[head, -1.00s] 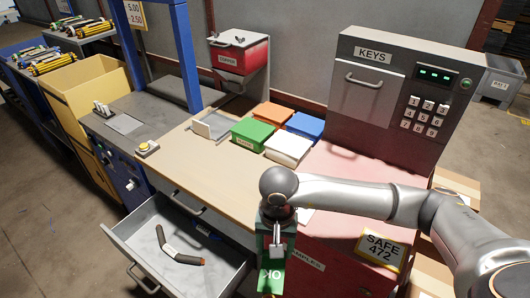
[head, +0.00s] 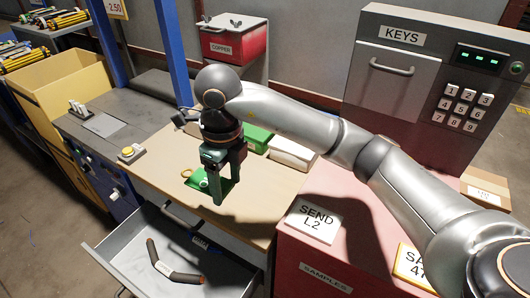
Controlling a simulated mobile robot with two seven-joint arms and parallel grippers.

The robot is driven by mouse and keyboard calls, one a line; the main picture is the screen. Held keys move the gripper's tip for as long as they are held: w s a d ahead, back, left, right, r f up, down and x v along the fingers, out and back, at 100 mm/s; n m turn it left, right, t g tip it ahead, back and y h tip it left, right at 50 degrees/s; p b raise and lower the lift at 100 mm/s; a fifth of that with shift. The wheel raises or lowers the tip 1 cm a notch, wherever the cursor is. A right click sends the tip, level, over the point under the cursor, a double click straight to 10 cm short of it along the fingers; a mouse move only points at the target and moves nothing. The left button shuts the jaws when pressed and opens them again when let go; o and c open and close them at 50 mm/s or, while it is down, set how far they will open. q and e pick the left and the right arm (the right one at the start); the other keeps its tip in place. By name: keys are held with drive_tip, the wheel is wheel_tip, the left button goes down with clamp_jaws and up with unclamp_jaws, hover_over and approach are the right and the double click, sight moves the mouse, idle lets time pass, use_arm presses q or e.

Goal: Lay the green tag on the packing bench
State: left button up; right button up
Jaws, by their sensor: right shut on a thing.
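My right gripper (head: 222,182) is over the wooden packing bench (head: 170,152), pointing down. It is shut on the green tag (head: 195,180), which shows beside and between the fingers, low over the bench top. A small yellowish ring (head: 187,172) shows at the tag's left end. The fingers hide part of the tag, and I cannot tell whether it touches the bench. My left gripper is not in view.
Green (head: 258,137) and white (head: 292,154) boxes stand behind my gripper. A red cabinet (head: 350,240) with a "SEND L2" card (head: 314,220) is at right.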

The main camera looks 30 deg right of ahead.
drive_tip(key=shift+w+m, duration=0.1)
drive_tip(key=shift+m, duration=0.2)
drive_tip(key=d+f, duration=0.4)
drive_tip(key=d, duration=0.5)
hover_over(282, 204)
drive_tip(key=a, duration=0.2)
drive_tip(key=f, duration=0.4)
drive_tip(key=shift+d, duration=0.25)
drive_tip(key=shift+d+f, duration=0.6)
drive_tip(key=shift+d+f+p, duration=0.15)
drive_tip(key=shift+f+p, duration=0.15)
drive_tip(key=shift+f, duration=1.45)
drive_tip(key=shift+f, duration=0.15)
drive_tip(key=o, duration=1.3)
